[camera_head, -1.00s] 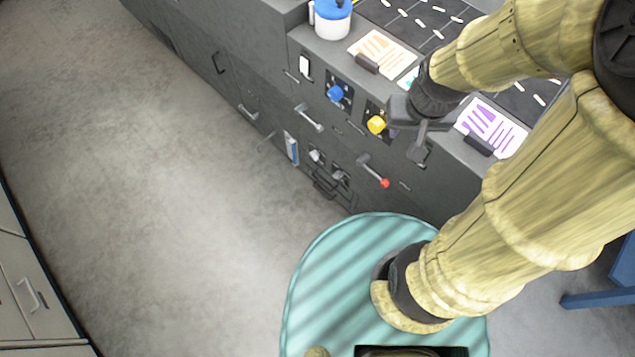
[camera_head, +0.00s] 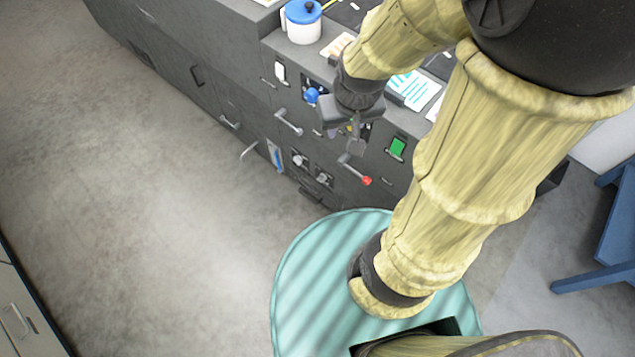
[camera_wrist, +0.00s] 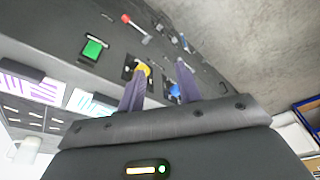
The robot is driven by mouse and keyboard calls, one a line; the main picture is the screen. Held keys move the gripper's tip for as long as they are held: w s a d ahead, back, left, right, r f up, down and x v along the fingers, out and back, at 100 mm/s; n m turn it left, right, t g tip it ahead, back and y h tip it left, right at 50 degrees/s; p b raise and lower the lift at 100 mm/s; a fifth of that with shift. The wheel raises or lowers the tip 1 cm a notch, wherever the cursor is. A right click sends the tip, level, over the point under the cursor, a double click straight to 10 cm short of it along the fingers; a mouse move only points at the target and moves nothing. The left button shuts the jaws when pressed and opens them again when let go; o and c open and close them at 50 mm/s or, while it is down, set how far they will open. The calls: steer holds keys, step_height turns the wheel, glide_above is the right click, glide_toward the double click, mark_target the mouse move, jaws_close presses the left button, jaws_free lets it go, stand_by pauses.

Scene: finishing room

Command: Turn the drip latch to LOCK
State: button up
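Several controls sit on the dark cabinet front; no readable label shows which is the drip latch. A yellow knob (camera_wrist: 143,68) is close to the tip of one finger in the wrist view. A blue knob (camera_head: 312,95) is left of my gripper (camera_head: 345,140); it also shows by the other finger in the wrist view (camera_wrist: 174,90). A lever with a red tip (camera_head: 367,181) is below my gripper. In the wrist view my gripper (camera_wrist: 160,75) has its two fingers apart, with nothing seen held. In the head view my gripper hides most of the yellow knob.
A green switch (camera_head: 397,148) is right of my gripper. A grey handle (camera_head: 288,122) sticks out lower left. A white pot with a blue lid (camera_head: 303,22) and cards (camera_head: 413,88) are on the cabinet top. Floor at left is clear. Blue furniture (camera_head: 610,235) stands at right.

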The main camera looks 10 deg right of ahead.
mark_target(320, 181)
steer(key=w+a+f+m+t+h+b, duration=0.15)
steer(key=w+a+f+m+b, duration=0.25)
steer(key=w+f+b, duration=0.6)
steer(key=w+a+f+m+t+b, duration=0.35)
steer(key=f+b, duration=0.45)
steer(key=f, duration=0.5)
steer(key=w+a+f+m+t+h+b, duration=0.15)
steer(key=w+a+f+m+b, duration=0.3)
steer(key=w+f+b, duration=0.55)
steer(key=s+a+f+m+t+h+b, duration=0.1)
steer(key=s+f+m+h+b, duration=0.15)
steer(key=f+b, duration=0.55)
steer(key=s+f+m+t+h+b, duration=0.1)
steer(key=s+f+m+h+b, duration=0.15)
steer(key=f, duration=0.95)
steer(key=s+f+m+h+b, duration=0.2)
steer(key=s+f+h+b, duration=0.4)
steer(key=s+f+b, duration=0.2)
step_height(320, 181, down, 5)
steer(key=b, duration=0.2)
steer(key=shift+a+r+m+h+b, duration=0.2)
steer(key=shift+a+m+h+b, duration=0.1)
steer(key=shift+a+m, duration=0.1)
steer(key=shift+g, duration=0.25)
steer(key=b+x, duration=0.6)
steer(key=x, duration=1.1)
steer(key=shift+w+d+b, duration=0.15)
steer(key=shift+b, duration=0.2)
